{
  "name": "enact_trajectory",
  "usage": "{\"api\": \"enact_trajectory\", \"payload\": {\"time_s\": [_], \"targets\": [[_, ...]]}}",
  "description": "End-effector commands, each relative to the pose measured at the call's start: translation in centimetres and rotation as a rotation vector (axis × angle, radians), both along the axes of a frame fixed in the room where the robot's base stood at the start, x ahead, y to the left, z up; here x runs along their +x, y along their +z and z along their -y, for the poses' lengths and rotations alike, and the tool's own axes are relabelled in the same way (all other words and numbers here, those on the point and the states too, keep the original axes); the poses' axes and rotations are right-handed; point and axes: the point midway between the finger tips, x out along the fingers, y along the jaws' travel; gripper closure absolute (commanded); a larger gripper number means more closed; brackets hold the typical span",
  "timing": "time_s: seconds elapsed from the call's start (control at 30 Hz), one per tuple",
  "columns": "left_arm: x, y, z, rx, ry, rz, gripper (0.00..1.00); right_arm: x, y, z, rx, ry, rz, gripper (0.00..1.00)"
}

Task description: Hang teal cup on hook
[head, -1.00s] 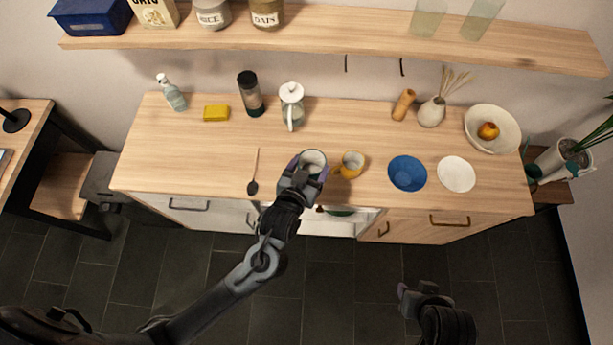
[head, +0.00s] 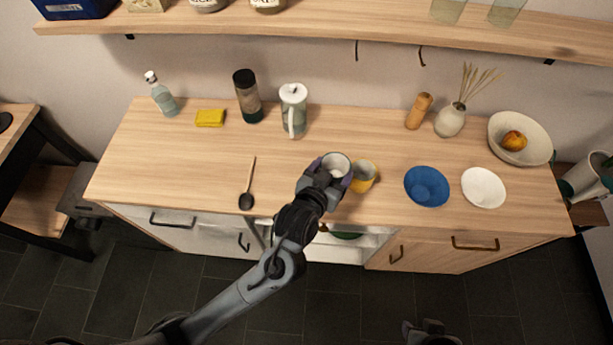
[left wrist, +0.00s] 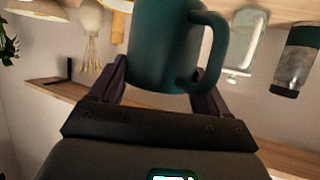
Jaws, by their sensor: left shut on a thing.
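The teal cup (left wrist: 163,45) fills the top middle of the left wrist view, with its handle at the right. In the head view its pale round opening (head: 336,165) faces up. My left gripper (head: 331,180) is shut on the cup, a finger at each side. The cup overlaps the left part of a yellow mug (head: 365,177); its height above the counter is hard to tell. Two dark hooks, a left one (head: 356,50) and a right one (head: 421,56), hang under the wall shelf. My right gripper (head: 430,330) is partly cut off at the bottom edge.
The wall shelf (head: 300,22) runs above the counter (head: 200,165). A glass pitcher (head: 293,112), a dark-lidded jar (head: 247,95), a pepper mill (head: 419,110) and a reed vase (head: 451,120) stand at the back.

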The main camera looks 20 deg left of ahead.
Motion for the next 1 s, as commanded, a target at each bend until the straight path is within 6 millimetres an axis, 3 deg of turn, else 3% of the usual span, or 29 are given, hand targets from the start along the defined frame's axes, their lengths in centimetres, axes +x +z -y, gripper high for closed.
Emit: {"api": "enact_trajectory", "payload": {"time_s": [0.2, 0.4, 0.67, 1.0], "targets": [[1.2, -2.9, -4.4, 0.003, 0.003, 0.0, 0.63, 0.0, -1.3, 0.0, 0.001, -0.001, 0.0, 0.57], [1.9, -4.3, -6.8, 0.002, 0.0, 0.0, 0.63, 0.0, -1.6, -0.1, 0.005, -0.004, 0.0, 0.57], [2.1, -5.0, -7.5, -0.001, -0.001, 0.001, 0.63, 0.0, -1.8, -0.3, 0.011, -0.007, 0.0, 0.57], [2.0, -8.6, -7.5, -0.001, -0.001, 0.0, 0.63, 0.0, -2.5, -0.3, 0.011, -0.007, -0.001, 0.57]]}}
